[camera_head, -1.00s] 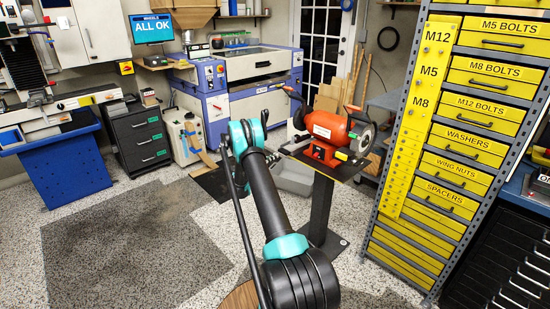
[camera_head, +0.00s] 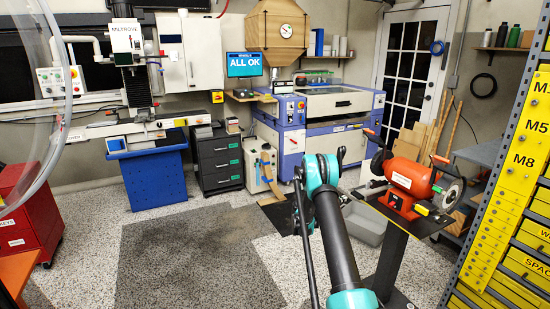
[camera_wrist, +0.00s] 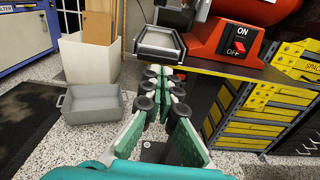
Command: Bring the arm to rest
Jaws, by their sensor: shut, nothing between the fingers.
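My arm (camera_head: 338,245) reaches forward from the bottom of the head view, left of the orange bench grinder. My gripper shows in the wrist view (camera_wrist: 160,78), with its green-and-white fingers close together and nothing between them. It hangs in the air in front of the small grey tray (camera_wrist: 160,40) on the grinder's stand. In the head view the fingers are largely hidden behind the arm's teal joint.
The orange bench grinder (camera_head: 409,175) on its post stands close right of my arm. Yellow drawers (camera_head: 510,190) are at the right edge. A grey bin (camera_wrist: 92,104) sits on the floor. A red cabinet (camera_head: 26,212) stands at left. The floor mat (camera_head: 200,255) is clear.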

